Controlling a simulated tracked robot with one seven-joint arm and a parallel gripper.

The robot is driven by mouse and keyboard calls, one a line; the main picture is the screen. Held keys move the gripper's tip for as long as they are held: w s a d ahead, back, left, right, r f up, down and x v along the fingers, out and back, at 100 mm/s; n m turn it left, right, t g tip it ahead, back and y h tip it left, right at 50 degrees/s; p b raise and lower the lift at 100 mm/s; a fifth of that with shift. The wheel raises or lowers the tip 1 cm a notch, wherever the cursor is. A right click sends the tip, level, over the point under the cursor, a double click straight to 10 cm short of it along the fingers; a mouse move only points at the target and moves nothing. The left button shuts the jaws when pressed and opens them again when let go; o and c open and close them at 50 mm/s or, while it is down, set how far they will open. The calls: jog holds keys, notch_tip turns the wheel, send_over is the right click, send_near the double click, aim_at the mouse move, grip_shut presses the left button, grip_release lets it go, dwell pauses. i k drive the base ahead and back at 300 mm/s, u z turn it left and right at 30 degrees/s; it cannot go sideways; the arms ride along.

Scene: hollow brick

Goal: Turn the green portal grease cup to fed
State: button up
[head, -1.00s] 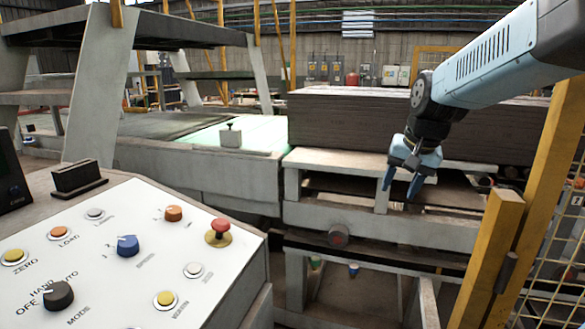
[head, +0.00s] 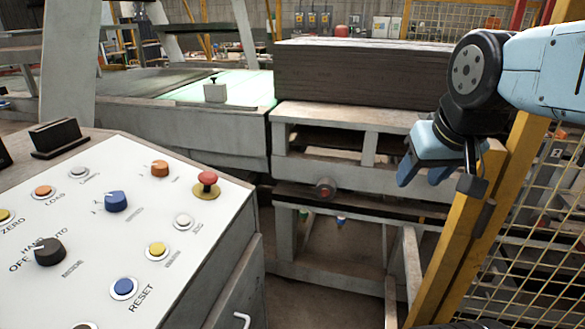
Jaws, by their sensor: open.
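A small green cup (head: 304,214) hangs under the dark beam of the grey machine frame, left of a small blue cup (head: 341,221). Both are small in the head view, and any marks on the green cup are too small to read. My gripper (head: 423,180) is open and empty. It is up and to the right of the cups, in front of the machine frame and beside the yellow post.
A control panel (head: 118,220) with several knobs and buttons fills the lower left. A yellow post (head: 462,228) and mesh fence (head: 540,205) stand at right. A dark stack (head: 360,82) lies on the grey frame (head: 285,155). A round red-faced knob (head: 325,187) sticks out above the cups.

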aim_at(303, 211)
jog(key=u, duration=1.3)
jog(key=k, duration=1.4)
jog(key=z, duration=0.75)
jog(key=i, duration=1)
jog(key=u, duration=0.05)
